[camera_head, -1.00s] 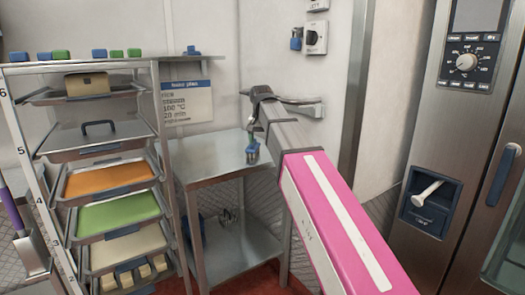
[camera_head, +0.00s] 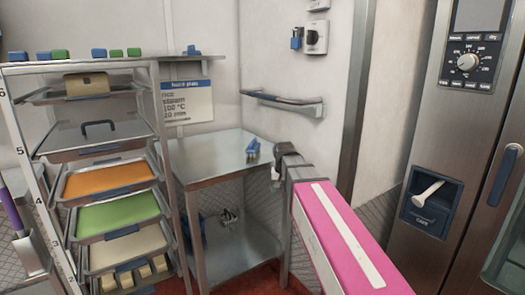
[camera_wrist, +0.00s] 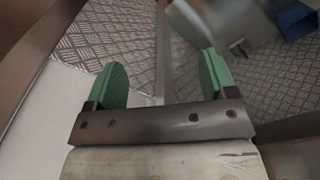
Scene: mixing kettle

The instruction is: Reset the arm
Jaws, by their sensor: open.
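My gripper (camera_wrist: 158,85) shows in the wrist view with its two green finger pads wide apart and nothing between them.
A tray rack (camera_head: 165,110) with several loaded trays stands at the left. A wall rail (camera_head: 285,102) is behind the arm. A steel oven-like unit (camera_head: 440,150) with a dial and a white handle (camera_head: 428,193) stands at the right. A sign (camera_head: 188,102) hangs behind the table.

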